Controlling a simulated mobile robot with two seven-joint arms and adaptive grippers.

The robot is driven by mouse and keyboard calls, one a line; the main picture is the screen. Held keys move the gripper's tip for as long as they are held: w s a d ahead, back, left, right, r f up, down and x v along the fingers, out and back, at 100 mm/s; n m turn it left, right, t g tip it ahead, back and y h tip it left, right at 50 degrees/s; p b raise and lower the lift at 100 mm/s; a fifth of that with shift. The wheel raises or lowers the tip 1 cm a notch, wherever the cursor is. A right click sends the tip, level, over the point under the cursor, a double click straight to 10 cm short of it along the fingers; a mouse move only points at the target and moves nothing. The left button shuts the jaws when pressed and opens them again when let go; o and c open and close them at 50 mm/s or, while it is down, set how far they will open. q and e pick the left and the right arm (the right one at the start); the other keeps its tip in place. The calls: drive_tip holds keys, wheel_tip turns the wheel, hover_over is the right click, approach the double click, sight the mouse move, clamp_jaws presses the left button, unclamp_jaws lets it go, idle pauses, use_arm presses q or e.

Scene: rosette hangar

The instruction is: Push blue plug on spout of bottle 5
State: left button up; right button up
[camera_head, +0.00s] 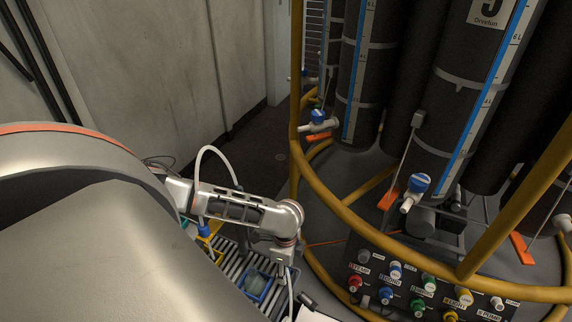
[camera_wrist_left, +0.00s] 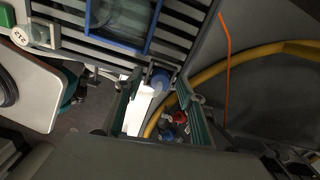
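Bottle 5 (camera_head: 465,75) is a tall dark cylinder with a partly cut-off 5 label and a blue level strip. A tap with a blue knob (camera_head: 419,183) and a pale spout (camera_head: 408,205) sits low in front of it. My left arm reaches in from the left, its wrist left of the yellow rail. My left gripper (camera_wrist_left: 162,90) points down with its two fingers apart in the left wrist view. A small grey-blue cylinder (camera_wrist_left: 160,78) shows between the fingertips; I cannot tell whether it is the plug or how near it is. My right gripper is out of view.
A yellow tubular rail (camera_head: 345,213) surrounds the bottles. A control panel (camera_head: 420,285) with coloured knobs stands at its front. A slatted rack with a blue-rimmed tray (camera_head: 257,285) lies below my left wrist. Another blue-knobbed tap (camera_head: 318,117) is further back.

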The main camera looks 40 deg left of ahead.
use_arm(q)
drive_tip(key=c, duration=0.9)
drive_tip(key=shift+r, duration=0.15)
drive_tip(key=shift+r, duration=0.6)
wheel_tip(320, 180, up, 19)
drive_tip(key=shift+f, duration=0.2)
